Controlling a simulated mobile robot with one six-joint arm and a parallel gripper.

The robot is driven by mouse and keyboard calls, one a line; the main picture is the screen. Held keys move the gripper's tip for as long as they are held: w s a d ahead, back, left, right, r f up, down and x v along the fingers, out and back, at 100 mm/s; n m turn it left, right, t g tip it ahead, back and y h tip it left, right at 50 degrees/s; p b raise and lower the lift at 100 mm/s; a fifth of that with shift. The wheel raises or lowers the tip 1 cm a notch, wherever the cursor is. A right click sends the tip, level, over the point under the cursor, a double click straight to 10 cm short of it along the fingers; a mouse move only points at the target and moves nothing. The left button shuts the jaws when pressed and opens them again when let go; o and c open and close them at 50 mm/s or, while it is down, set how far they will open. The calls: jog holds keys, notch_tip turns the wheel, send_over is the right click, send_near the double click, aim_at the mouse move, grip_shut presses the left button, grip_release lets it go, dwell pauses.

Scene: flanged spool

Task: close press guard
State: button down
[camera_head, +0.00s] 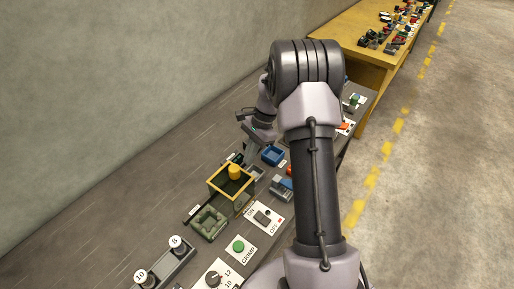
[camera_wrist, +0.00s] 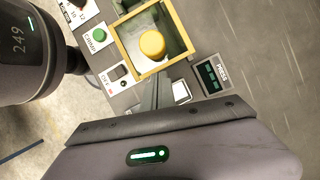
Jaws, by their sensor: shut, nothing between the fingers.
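The press guard (camera_head: 212,182) is a yellow frame with see-through dark sides, standing on the grey bench left of centre. It also shows in the wrist view (camera_wrist: 124,50). A yellow round press part (camera_head: 235,171) stands within the frame's outline, and in the wrist view (camera_wrist: 152,45) it is seen from above. I cannot tell how far the guard is open. My gripper is just behind the guard in the head view, partly hidden by my arm. In the wrist view my gripper (camera_wrist: 155,88) is shut and empty, close to the frame's lower edge; contact cannot be told.
Nearby are an ON/OFF switch panel (camera_head: 263,216), a green CRIMP button (camera_head: 239,246), a green fixture (camera_head: 209,223) and a blue tray (camera_head: 272,155). A PRESS display (camera_wrist: 212,76) sits beside the guard. Numbered posts stand front left. A wall runs behind the bench.

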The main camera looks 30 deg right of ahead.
jog(key=shift+s+a, duration=0.1)
jog(key=shift+a, duration=0.9)
jog(key=b, duration=0.3)
send_over(216, 187)
jog(key=s, duration=0.4)
jog(key=shift+w+a, duration=0.15)
jog(key=shift+a, duration=0.3)
jog(key=shift+p, duration=0.3)
